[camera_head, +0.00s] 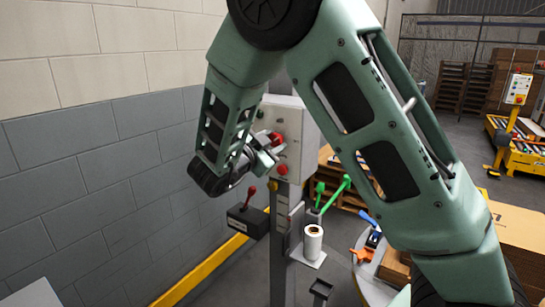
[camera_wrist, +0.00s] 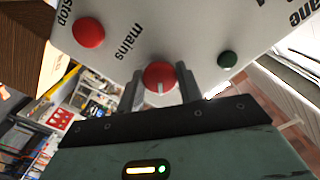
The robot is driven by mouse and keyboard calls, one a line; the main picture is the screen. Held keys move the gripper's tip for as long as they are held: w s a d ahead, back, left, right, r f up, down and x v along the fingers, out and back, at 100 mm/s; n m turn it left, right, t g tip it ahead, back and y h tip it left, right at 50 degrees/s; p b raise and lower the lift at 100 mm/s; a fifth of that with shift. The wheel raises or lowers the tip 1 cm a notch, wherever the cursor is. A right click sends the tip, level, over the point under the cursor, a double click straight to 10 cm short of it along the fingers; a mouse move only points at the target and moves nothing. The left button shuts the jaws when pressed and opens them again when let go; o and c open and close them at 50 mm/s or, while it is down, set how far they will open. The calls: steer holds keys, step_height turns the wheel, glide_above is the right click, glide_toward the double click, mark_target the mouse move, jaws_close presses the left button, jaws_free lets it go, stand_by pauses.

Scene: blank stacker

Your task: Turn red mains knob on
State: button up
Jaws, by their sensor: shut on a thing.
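The red mains knob (camera_wrist: 159,75) sits on a pale control panel (camera_wrist: 130,45), beside the printed word "mains" in the wrist view. My gripper (camera_wrist: 160,88) has one finger on each side of the knob and is shut on it. A pale line marks the knob's face. In the head view the knob (camera_head: 276,138) shows on the front of the grey-white control box (camera_head: 300,125), with my gripper (camera_head: 268,147) against it and partly covering it.
A red stop button (camera_wrist: 88,32) and a small dark green button (camera_wrist: 227,59) flank the knob. Below the box are a red-handled lever box (camera_head: 247,220), green levers (camera_head: 335,192) and a white roll (camera_head: 313,243). A block wall (camera_head: 80,150) stands close on the left.

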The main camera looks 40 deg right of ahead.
steer(key=m+b, duration=0.2)
steer(key=b, duration=0.1)
steer(key=m+b, duration=0.2)
steer(key=b, duration=0.1)
steer(key=m+b, duration=0.2)
steer(key=b, duration=0.1)
steer(key=shift+f, duration=0.35)
steer(key=m+b, duration=0.2)
steer(key=b, duration=0.1)
steer(key=shift+r, duration=0.2)
steer(key=shift+r+m, duration=0.1)
steer(key=shift+m, duration=0.2)
steer(key=o, duration=1)
steer(key=b+v, duration=0.1)
steer(key=v, duration=1.6)
steer(key=shift+s+a, duration=0.1)
steer(key=shift+a, duration=0.1)
